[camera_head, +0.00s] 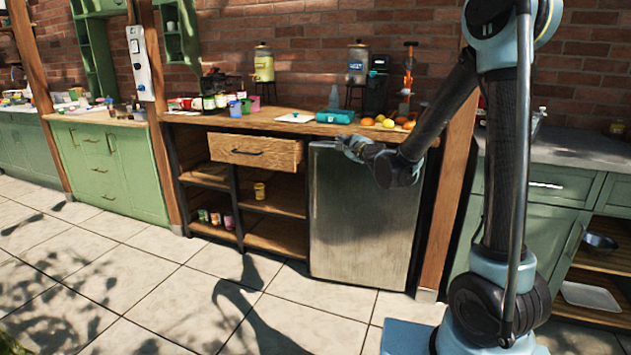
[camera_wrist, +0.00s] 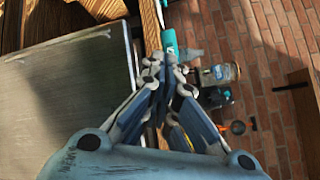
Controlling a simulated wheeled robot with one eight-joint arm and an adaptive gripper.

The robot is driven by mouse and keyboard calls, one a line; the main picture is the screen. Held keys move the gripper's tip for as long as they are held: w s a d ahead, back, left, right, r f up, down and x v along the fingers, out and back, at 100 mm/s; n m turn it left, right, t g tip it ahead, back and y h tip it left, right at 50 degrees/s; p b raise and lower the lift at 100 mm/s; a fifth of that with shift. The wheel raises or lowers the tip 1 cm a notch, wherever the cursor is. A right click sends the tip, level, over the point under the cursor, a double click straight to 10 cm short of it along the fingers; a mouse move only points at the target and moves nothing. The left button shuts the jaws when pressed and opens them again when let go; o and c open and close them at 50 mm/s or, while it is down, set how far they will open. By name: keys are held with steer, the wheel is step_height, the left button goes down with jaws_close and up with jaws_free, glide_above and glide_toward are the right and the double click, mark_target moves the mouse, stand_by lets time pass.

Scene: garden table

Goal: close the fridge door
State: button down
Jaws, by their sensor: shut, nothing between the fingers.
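The fridge (camera_head: 365,220) stands under the right part of the wooden counter, its grey metal door facing the room. The door looks closed or nearly so; I cannot tell whether a narrow gap remains. In the wrist view the grey door panel (camera_wrist: 65,100) fills the left side. My gripper (camera_head: 345,147) is at the top of the door, just below the counter's front edge. Its fingers (camera_wrist: 163,72) are together and empty in the wrist view. I cannot tell whether they touch the door.
The wooden counter (camera_head: 262,122) carries a teal bottle (camera_head: 335,117), oranges (camera_head: 387,122), cups and drink dispensers. A wooden drawer (camera_head: 256,151) sticks out left of the fridge, above open shelves. A wooden post (camera_head: 446,200) stands right of the fridge. The tiled floor (camera_head: 150,290) in front is clear.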

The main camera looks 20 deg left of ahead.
steer(key=w+a+f+m+t+h, duration=0.2)
steer(key=a+f+m+t, duration=0.1)
steer(key=a+f+m, duration=0.45)
steer(key=m+h, duration=0.4)
steer(key=m, duration=0.6)
glide_toward(315, 175)
steer(key=x, duration=0.7)
steer(key=shift+r, duration=0.1)
